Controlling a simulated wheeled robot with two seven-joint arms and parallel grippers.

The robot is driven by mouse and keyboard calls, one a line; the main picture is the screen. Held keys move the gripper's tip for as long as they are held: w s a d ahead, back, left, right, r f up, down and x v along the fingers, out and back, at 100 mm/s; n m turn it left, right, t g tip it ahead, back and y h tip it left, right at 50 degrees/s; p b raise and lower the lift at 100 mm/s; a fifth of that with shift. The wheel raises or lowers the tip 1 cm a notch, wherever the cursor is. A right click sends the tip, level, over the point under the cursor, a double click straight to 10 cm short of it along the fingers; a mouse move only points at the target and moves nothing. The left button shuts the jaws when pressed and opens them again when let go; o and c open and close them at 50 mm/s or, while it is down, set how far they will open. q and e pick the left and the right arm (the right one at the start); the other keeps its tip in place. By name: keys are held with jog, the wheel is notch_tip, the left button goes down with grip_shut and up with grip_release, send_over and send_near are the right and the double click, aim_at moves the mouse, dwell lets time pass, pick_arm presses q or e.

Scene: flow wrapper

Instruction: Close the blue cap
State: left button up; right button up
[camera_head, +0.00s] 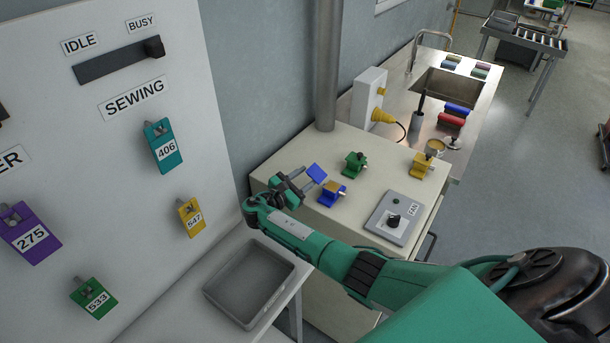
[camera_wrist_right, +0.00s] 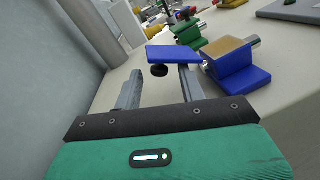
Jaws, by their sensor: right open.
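The blue cap (camera_head: 316,173) is a flat blue plate standing tilted up on the left side of the blue block (camera_head: 331,196), whose tan top is exposed. In the right wrist view the cap (camera_wrist_right: 174,55) has a black knob (camera_wrist_right: 159,70) on its near side, and the blue block (camera_wrist_right: 238,75) lies to the right. My right gripper (camera_head: 303,180) is just left of the cap, fingers pointing at it. In the wrist view its open fingers (camera_wrist_right: 160,76) stand on either side of the knob; contact cannot be told. My left gripper is out of view.
A green block (camera_head: 354,164), a yellow block (camera_head: 422,164) and a grey FAN switch panel (camera_head: 398,218) share the cream tabletop (camera_head: 300,150). A metal post (camera_head: 326,70) rises at the back. A grey tray (camera_head: 258,284) lies in front, below my right arm. A labelled board (camera_head: 110,190) stands left.

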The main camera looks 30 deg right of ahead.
jog(key=shift+d, duration=0.15)
grip_shut()
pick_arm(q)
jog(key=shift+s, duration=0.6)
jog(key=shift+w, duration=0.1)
pick_arm(e)
jog(key=shift+r, duration=0.1)
